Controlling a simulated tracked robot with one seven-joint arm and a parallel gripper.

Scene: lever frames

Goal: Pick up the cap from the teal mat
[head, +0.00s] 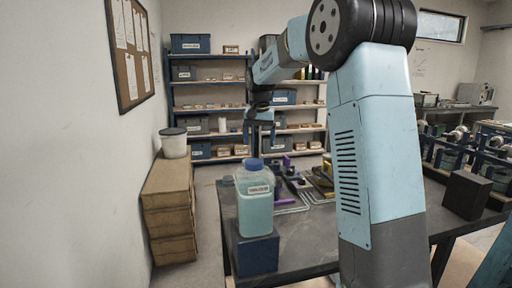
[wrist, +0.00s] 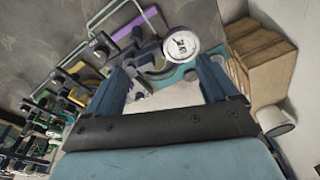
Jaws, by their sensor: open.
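My gripper (wrist: 165,72) is open in the wrist view, its two blue fingers spread apart. A teal patch, likely the teal mat (wrist: 178,74), shows between and beyond the fingers, partly covered. A white round disc with dark print (wrist: 181,44) lies just beyond the right fingertip; I cannot tell whether it is the cap. Dark curved parts lie beside it. In the head view my gripper (head: 262,140) points down over the table behind a clear bottle (head: 255,205) with a blue lid. I cannot make out the mat there.
The bottle stands on a dark blue block (head: 254,250) at the near left of the table (head: 310,238). Stacked brown boxes (head: 168,205) with a white tub (head: 173,143) stand by the left wall. A dark block (head: 466,195) is at right. A purple strip (wrist: 135,24) lies near the parts.

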